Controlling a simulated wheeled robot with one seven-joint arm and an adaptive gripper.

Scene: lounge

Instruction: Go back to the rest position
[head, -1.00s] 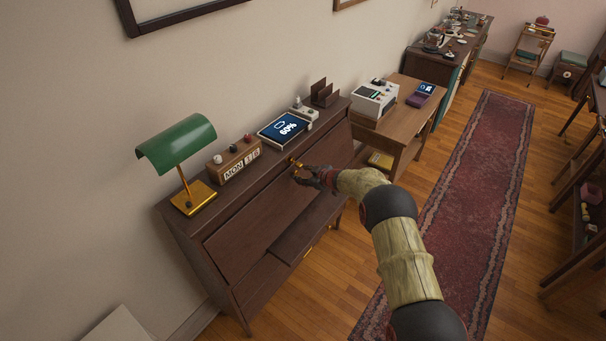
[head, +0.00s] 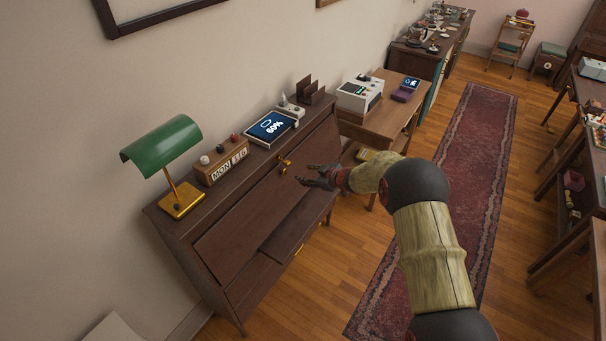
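My gripper (head: 306,175) is in the middle of the head view, at the end of my arm reaching in from the lower right. Its fingers are spread apart with nothing between them. It is just in front of a dark wooden secretary desk (head: 240,213), a little to the right of the brass knob (head: 284,162) on the desk's slanted front panel. A gap shows between the fingertips and the knob. The slanted panel appears closed.
On the desk stand a green lamp (head: 162,147), a calendar block (head: 221,161), a tablet (head: 271,128) and a letter holder (head: 311,92). A side table (head: 385,118) carries a white machine (head: 359,93). A red runner rug (head: 471,165) lies clear to the right. Tables line the right edge.

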